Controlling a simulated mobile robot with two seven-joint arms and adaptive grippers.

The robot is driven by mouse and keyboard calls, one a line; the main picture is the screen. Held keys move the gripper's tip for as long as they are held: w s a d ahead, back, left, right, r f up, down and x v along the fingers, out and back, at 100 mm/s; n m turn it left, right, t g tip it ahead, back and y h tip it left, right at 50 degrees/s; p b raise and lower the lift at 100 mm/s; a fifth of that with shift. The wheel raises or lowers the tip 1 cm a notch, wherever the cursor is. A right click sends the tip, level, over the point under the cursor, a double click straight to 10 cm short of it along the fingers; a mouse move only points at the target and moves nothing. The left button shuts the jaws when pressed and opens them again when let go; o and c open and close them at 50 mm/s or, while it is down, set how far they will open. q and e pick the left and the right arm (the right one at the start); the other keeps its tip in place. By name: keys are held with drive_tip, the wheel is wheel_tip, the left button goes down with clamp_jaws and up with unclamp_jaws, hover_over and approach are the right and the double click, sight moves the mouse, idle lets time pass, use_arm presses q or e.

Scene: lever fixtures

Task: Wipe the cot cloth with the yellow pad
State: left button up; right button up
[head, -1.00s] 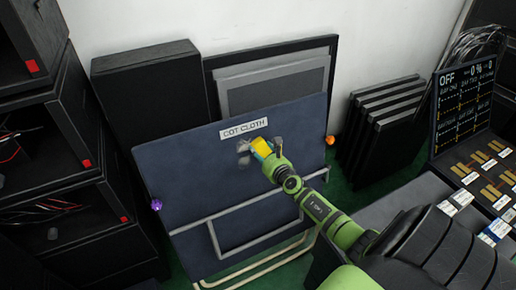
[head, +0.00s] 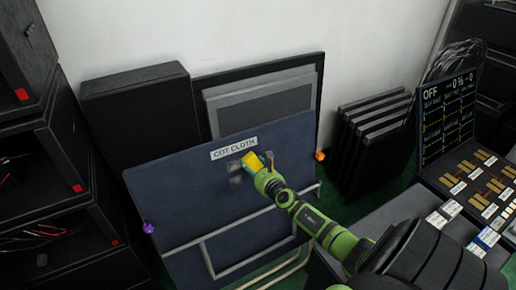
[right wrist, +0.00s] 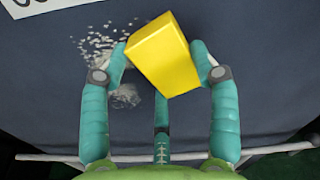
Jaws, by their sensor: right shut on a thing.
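The cot cloth (head: 180,190) is a dark blue upright panel with a white "COT CLOTH" label (head: 234,148) near its top. It also fills the back of the right wrist view (right wrist: 40,110). My right gripper (head: 258,170) is shut on the yellow pad (right wrist: 160,50), which sits tilted between its teal fingers. The pad also shows in the head view (head: 252,162), in front of the cloth just below the label. Whether it touches the cloth I cannot tell. A pale speckled patch (right wrist: 97,47) lies on the cloth left of the pad. My left gripper is not in view.
Black shelving (head: 50,190) stands at the left. Framed grey panels (head: 265,105) lean on the wall behind the cloth. Several black panels (head: 375,130) stand at right, beside a switch board (head: 450,120). A purple knob (head: 149,227) and an orange knob (head: 319,156) flank the cloth.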

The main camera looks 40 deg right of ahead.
drive_tip(key=shift+w+a+r+p, duration=0.1)
drive_tip(key=shift+w+a+p, duration=0.25)
drive_tip(key=shift+a, duration=0.75)
drive_tip(key=shift+w+a+f+p, duration=0.15)
drive_tip(key=shift+a+p, duration=0.35)
drive_tip(key=shift+a, duration=0.6)
drive_tip(key=shift+w+a+r+p, duration=0.15)
drive_tip(key=shift+w+a+p, duration=0.25)
drive_tip(key=shift+a, duration=0.7)
drive_tip(key=shift+w+a+p, duration=0.2)
drive_tip(key=shift+a+p, duration=0.05)
drive_tip(key=shift+a, duration=0.65)
drive_tip(key=shift+w+a+p, duration=0.2)
drive_tip(key=shift+a+p, duration=0.05)
drive_tip(key=shift+a, duration=0.65)
drive_tip(key=shift+w+a, duration=0.2)
drive_tip(key=shift+a, duration=0.7)
drive_tip(key=shift+s+r+p, duration=0.1)
drive_tip(key=shift+s+p, duration=0.4)
drive_tip(key=shift+p, duration=0.1)
drive_tip(key=p, duration=0.2)
approach(217, 175)
drive_tip(key=shift+w+r, duration=0.1)
